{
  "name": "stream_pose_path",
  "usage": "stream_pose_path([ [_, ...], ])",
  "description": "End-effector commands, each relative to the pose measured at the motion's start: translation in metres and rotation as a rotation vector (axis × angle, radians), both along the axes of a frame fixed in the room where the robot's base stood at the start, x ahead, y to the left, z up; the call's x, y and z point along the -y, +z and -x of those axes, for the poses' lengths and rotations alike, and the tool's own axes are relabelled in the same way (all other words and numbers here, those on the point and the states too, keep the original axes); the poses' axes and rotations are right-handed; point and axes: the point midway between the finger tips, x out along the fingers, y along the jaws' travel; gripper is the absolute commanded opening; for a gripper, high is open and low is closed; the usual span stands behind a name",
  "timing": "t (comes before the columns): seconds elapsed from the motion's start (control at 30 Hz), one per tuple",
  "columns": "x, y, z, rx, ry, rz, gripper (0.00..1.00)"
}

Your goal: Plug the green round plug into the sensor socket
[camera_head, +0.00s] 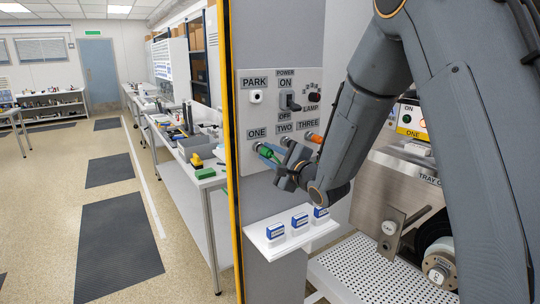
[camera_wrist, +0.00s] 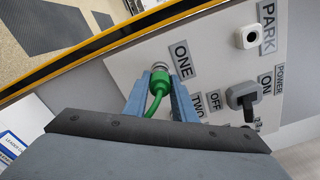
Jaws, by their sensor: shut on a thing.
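The green round plug (camera_wrist: 160,80) is between the fingers of my gripper (camera_wrist: 161,84), which is shut on it. The green cable (camera_wrist: 154,106) bends down from the plug. A metal ring (camera_wrist: 160,66) shows at the plug's front, at the panel beside the ONE label. I cannot tell how deep the plug sits. In the head view my gripper (camera_head: 267,152) is at the panel (camera_head: 246,120) by the ONE label and hides most of the plug. No label reading sensor is legible. The PARK socket (camera_head: 256,97) is white and empty.
The power switch (camera_head: 290,101), a lamp (camera_head: 314,97) and an orange plug (camera_head: 314,137) at THREE are on the panel. A yellow-edged frame (camera_head: 233,150) stands close left. A shelf (camera_head: 290,235) with several blue-white blocks is below. A steel machine (camera_head: 400,185) stands right.

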Motion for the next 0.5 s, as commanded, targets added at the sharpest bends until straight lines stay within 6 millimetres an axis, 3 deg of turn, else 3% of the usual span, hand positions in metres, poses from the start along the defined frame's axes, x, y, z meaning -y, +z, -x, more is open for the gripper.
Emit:
stream_pose_path([
  [0.43, -0.0056, 0.0001, -0.0084, 0.001, 0.0, 0.0, 0.0],
  [0.47, -0.0053, 0.0001, -0.0082, 0.001, 0.0, 0.0, 0.29],
  [0.5, -0.0053, 0.0001, -0.0082, 0.001, 0.0, 0.0, 0.36],
])
